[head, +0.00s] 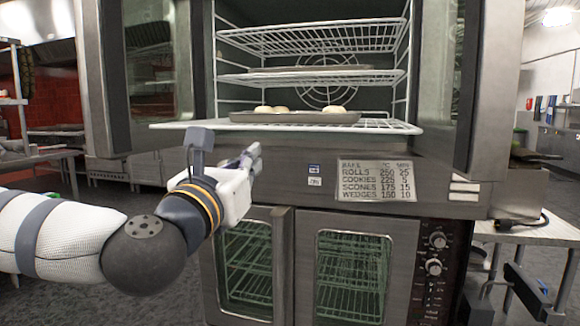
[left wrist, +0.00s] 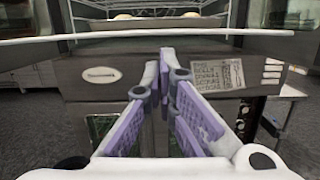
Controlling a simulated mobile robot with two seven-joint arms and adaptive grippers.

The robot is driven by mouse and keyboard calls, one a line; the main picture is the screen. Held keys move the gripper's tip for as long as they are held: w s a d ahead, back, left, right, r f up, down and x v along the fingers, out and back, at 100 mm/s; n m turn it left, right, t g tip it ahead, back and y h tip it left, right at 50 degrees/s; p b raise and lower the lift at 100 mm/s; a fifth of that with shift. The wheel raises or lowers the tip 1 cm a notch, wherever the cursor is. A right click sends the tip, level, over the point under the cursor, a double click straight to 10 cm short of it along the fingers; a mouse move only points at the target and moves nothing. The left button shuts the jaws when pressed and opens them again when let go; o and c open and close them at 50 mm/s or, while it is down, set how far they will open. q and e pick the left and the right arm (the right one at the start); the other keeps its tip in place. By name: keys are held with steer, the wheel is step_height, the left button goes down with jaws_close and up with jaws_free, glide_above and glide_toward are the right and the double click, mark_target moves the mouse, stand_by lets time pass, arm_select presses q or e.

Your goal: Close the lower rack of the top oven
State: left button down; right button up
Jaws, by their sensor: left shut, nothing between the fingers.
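The top oven (head: 270,158) stands with its doors swung open. Its lower rack (head: 398,127) sticks out past the oven front and carries a dark baking tray (head: 295,117) with pale dough pieces on it. My left gripper (head: 252,157) is shut and empty, in front of the oven and just below the rack's front edge. In the left wrist view the shut fingers (left wrist: 167,62) point at the oven panel, and the rack's white front bar (left wrist: 215,31) runs across above them. I cannot tell if they touch it. My right gripper is not in view.
Upper racks (head: 310,38) sit inside the top oven. The open right door (head: 455,90) and left door (head: 112,80) flank the opening. A lower oven (head: 350,270) with glass doors is below. A side table (head: 530,232) stands at right.

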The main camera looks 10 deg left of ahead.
mark_target(279, 129)
arm_select(q)
steer(key=w+r, duration=0.1)
steer(key=w, duration=0.3)
steer(key=w+r, duration=0.1)
steer(key=w, duration=0.4)
steer(key=w+r, duration=0.1)
steer(key=w, duration=0.4)
steer(key=shift+p, duration=0.35)
steer(key=shift+w, duration=0.1)
